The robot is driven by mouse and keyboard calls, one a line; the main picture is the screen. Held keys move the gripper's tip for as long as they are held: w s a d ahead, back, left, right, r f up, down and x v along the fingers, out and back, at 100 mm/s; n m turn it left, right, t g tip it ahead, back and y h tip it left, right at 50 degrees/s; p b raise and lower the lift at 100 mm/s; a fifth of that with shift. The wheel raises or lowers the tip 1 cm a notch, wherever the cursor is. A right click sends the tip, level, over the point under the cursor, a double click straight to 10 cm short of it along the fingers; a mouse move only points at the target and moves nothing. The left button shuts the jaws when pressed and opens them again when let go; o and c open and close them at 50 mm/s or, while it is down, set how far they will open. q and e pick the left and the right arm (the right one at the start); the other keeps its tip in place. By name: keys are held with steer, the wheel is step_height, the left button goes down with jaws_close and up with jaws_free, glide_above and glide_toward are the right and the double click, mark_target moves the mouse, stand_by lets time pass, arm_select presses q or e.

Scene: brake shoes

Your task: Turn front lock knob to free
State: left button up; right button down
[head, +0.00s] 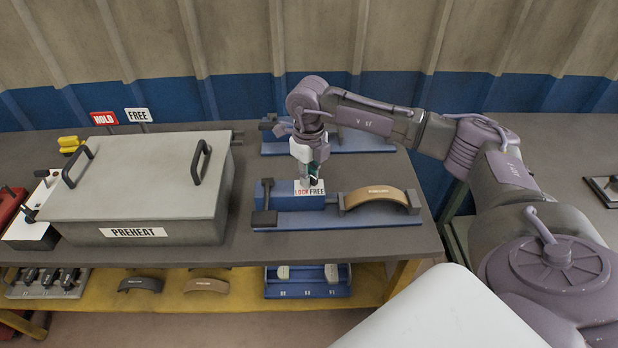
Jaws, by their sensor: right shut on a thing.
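The front blue fixture (300,219) sits on the bench, with a white label (318,192) reading LOCK in red and FREE in black on its block. My right gripper (314,178) comes down from above, directly behind this label, and is shut on the front lock knob. The jaws hide most of the knob, so I cannot tell which way it points. A tan curved brake shoe (378,194) rests at the fixture's right end. My left gripper is not in view.
A grey PREHEAT box (150,190) stands at the left, with HOLD (103,118) and FREE (138,115) signs behind it. A second blue fixture (365,143) lies behind my right gripper. The lower yellow shelf (240,290) holds shoes and a blue tray (308,291).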

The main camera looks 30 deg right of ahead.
steer(key=shift+r, duration=0.1)
stand_by(0.3)
steer(key=c, duration=1.1)
jaws_free()
step_height(320, 180, up, 12)
